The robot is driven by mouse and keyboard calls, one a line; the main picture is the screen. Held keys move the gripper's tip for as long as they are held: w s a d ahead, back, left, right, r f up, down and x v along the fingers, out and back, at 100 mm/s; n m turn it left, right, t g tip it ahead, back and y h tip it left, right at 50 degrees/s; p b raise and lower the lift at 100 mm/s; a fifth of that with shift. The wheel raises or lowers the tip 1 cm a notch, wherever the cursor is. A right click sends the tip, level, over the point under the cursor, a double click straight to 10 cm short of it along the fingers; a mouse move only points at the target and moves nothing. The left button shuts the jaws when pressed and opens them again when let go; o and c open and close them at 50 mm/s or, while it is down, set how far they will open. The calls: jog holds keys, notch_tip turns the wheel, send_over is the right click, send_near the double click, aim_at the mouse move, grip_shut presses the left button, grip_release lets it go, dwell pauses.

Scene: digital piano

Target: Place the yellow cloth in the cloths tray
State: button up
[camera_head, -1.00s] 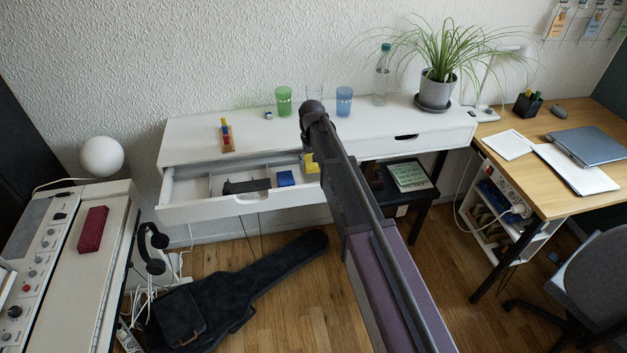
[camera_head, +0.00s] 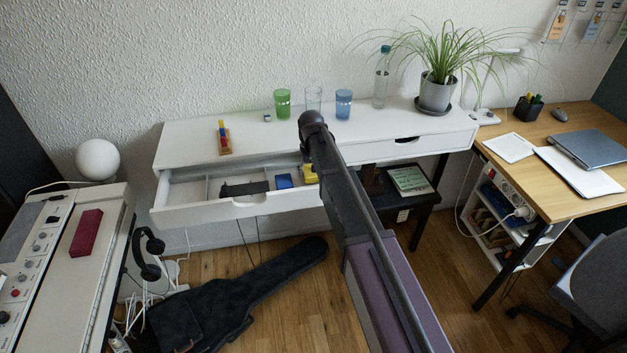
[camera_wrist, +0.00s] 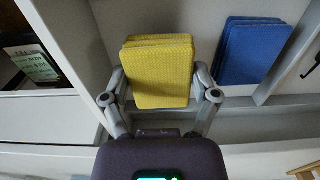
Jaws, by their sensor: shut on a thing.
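The yellow cloth (camera_wrist: 158,75) is a folded, textured block with layered edges, held between the two fingers of my gripper (camera_wrist: 161,88) in the wrist view. In the head view the yellow cloth (camera_head: 309,174) shows beside my arm, at the right part of the open drawer (camera_head: 180,215). My gripper is hidden behind my arm there. A folded blue cloth stack (camera_wrist: 250,50) lies in the drawer to the right of the yellow cloth in the wrist view. It also shows in the head view (camera_head: 284,181). I cannot tell whether the yellow cloth touches the drawer floor.
A dark object (camera_head: 245,188) lies in the drawer left of the blue stack. Glasses, a bottle (camera_head: 381,80) and a potted plant (camera_head: 436,90) stand on the white desk top. A guitar case (camera_head: 235,295) lies on the floor below.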

jog(key=shift+f+b, duration=0.95)
jog(key=shift+f, duration=0.3)
jog(key=shift+f, duration=0.15)
jog(key=o, duration=0.8)
jog(key=shift+c, duration=0.2)
notch_tip(320, 180, up, 12)
jog(key=p, duration=1.2)
jog(key=shift+r, duration=0.2)
